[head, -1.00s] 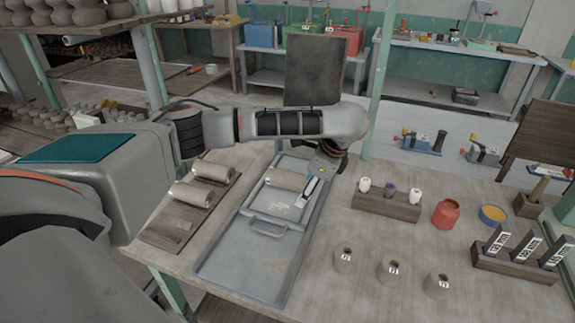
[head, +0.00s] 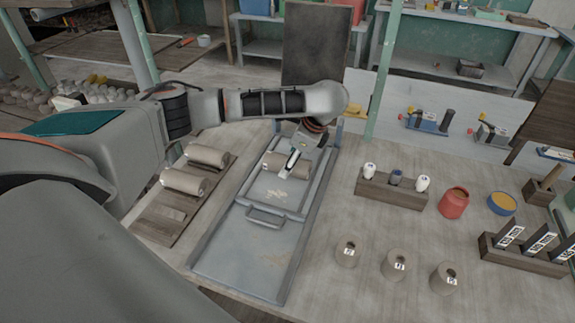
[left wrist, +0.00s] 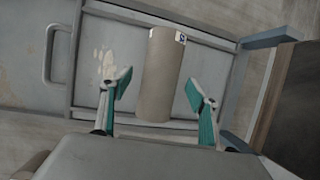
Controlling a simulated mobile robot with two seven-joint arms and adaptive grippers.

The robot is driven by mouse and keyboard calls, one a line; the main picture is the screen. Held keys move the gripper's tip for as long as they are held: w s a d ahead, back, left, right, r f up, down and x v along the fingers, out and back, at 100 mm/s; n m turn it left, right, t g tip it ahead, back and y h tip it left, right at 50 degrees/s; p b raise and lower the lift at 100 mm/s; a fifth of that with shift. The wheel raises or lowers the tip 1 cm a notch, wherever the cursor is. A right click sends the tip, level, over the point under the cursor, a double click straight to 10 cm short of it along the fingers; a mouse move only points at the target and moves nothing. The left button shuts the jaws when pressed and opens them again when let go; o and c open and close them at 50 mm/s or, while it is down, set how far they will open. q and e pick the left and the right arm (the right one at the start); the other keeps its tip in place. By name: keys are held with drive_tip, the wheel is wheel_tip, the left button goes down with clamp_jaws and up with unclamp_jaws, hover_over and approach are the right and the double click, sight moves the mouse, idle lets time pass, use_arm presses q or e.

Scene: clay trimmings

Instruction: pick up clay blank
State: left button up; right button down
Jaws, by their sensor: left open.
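A clay blank (head: 274,160), a grey-brown cylinder, lies on its side in the upper part of the metal tray (head: 225,252). My left gripper (head: 293,161) is right at this blank, in front of part of it. In the left wrist view the blank (left wrist: 160,72) shows between the two spread fingers of my left gripper (left wrist: 160,94), with a gap on each side. A small marked label is at its far end. Two more blanks, one behind (head: 207,155) and one in front (head: 185,180), lie on the wooden board (head: 165,220). My right gripper is not in view.
A wooden rack (head: 390,194) with small bottles, a red jar (head: 454,202) and a blue-rimmed tub (head: 501,203) stand to the right. Several clay cylinders with holes, such as this one (head: 396,265), stand at the front. The tray has a raised handle (head: 265,218).

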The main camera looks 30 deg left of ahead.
use_arm(q)
drive_tip(key=shift+x, duration=0.95)
drive_tip(key=shift+w, duration=0.1)
drive_tip(key=c, duration=1.7)
drive_tip(key=shift+c, duration=0.2)
